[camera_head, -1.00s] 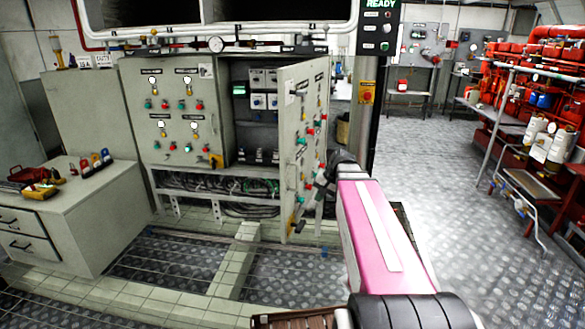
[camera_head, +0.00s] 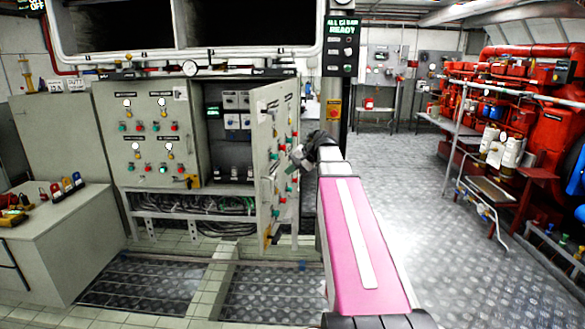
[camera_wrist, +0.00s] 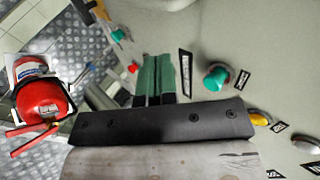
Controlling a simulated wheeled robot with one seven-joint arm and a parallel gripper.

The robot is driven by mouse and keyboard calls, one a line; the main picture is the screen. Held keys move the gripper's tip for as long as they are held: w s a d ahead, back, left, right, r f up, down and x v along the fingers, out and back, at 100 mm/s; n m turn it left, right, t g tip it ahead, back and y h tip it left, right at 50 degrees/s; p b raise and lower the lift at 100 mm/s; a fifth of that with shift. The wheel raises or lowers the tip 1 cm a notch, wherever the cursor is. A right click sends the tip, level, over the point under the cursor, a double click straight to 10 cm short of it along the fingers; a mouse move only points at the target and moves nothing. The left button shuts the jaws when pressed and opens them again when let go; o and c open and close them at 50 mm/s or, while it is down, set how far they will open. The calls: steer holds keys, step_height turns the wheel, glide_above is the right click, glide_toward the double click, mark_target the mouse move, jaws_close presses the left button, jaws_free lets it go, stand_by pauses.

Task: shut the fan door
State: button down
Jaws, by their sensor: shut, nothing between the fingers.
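The cabinet door (camera_head: 264,150) stands open at the right side of the grey control cabinet (camera_head: 150,140), showing the switches inside. I take it as the fan door; its labels are too small to read. Its outer face carries buttons and faces right. My gripper (camera_head: 296,156) is at that outer face, near its free edge. In the wrist view the pale door panel (camera_wrist: 275,60) fills the right side, with a green button (camera_wrist: 216,78) right of my gripper (camera_wrist: 158,80). The green fingers are together and empty. Whether they touch the panel I cannot tell.
A red fire extinguisher (camera_wrist: 42,100) shows at the left of the wrist view. A dark post with a sign (camera_head: 340,50) stands behind my arm. A grey desk (camera_head: 70,235) is at left, red machinery (camera_head: 520,110) at right. The metal floor (camera_head: 400,200) between is open.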

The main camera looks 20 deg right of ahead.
mark_target(265, 181)
steer(key=w+a+f, duration=0.1)
steer(key=a, duration=0.1)
steer(key=w+a+f, duration=0.1)
steer(key=a, duration=0.1)
steer(key=w+a+f, duration=0.1)
steer(key=a, duration=0.1)
steer(key=shift+w+f, duration=0.25)
steer(key=shift+f, duration=0.15)
steer(key=shift+w+a, duration=0.25)
steer(key=shift+a, duration=0.25)
